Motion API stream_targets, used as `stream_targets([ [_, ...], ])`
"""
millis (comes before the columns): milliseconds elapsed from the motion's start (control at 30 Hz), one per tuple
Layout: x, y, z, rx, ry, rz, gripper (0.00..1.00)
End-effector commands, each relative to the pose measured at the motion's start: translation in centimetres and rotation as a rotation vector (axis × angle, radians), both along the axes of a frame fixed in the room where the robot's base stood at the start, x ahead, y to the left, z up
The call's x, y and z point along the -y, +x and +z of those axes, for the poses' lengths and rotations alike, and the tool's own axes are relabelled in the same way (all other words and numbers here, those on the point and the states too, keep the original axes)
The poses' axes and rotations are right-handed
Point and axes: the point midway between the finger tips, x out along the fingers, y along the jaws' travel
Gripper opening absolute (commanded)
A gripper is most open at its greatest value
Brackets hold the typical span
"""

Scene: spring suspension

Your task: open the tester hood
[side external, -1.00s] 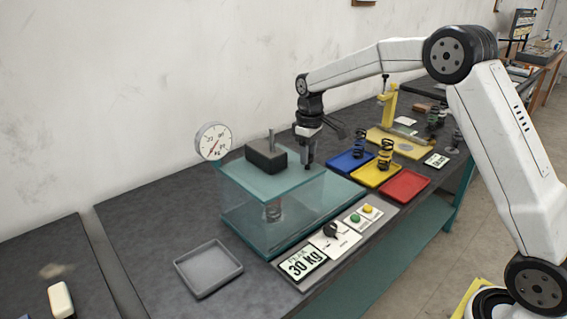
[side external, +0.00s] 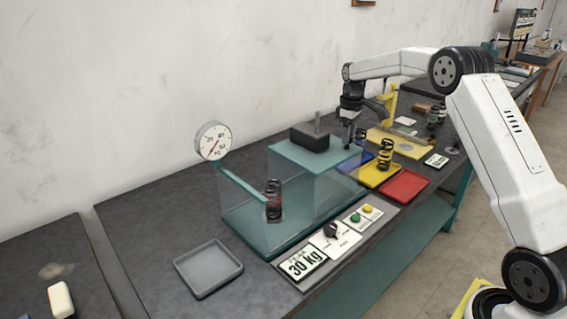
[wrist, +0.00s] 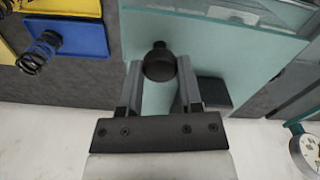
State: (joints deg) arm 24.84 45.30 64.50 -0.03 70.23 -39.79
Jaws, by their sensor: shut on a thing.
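The tester hood is a clear teal-tinted lid (side external: 296,158) on the glass-walled tester (side external: 240,225); it sits shifted to the right, so the left part of the tester is uncovered. A dark spring (side external: 273,200) stands in that uncovered part. My gripper (side external: 347,143) is at the hood's right end. In the wrist view, my gripper's fingers (wrist: 160,80) are shut on a round black knob (wrist: 158,62) on the hood's top (wrist: 222,48). A black block (side external: 310,138) with a rod sits on the hood.
A dial gauge (side external: 213,140) stands behind the tester. Blue (side external: 368,168), yellow (side external: 366,179) and red (side external: 404,187) trays lie to the right, with springs in the blue and yellow ones. A control panel (side external: 335,238) and an empty grey tray (side external: 208,269) lie in front.

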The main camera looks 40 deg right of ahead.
Motion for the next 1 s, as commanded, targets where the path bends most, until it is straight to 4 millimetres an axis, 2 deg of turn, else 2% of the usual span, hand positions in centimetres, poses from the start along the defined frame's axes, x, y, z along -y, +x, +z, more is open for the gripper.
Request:
stream_targets([
  [33, 0.9, 0.1, 0.2, 0.005, -0.003, -0.003, 0.0],
  [200, 2.4, 0.1, 0.2, 0.006, -0.004, -0.001, 0.0],
  [633, 2.8, 0.1, 0.3, 0.006, -0.003, 0.001, 0.0],
  [667, 2.8, 0.1, 0.3, 0.006, -0.003, 0.001, 0.52],
  [733, 2.8, 0.1, 0.3, 0.006, -0.003, 0.001, 0.74],
  [767, 2.7, 0.1, 0.2, 0.006, -0.003, 0.001, 0.81],
  [1000, 2.7, 0.1, 0.1, 0.002, 0.0, 0.0, 0.81],
])
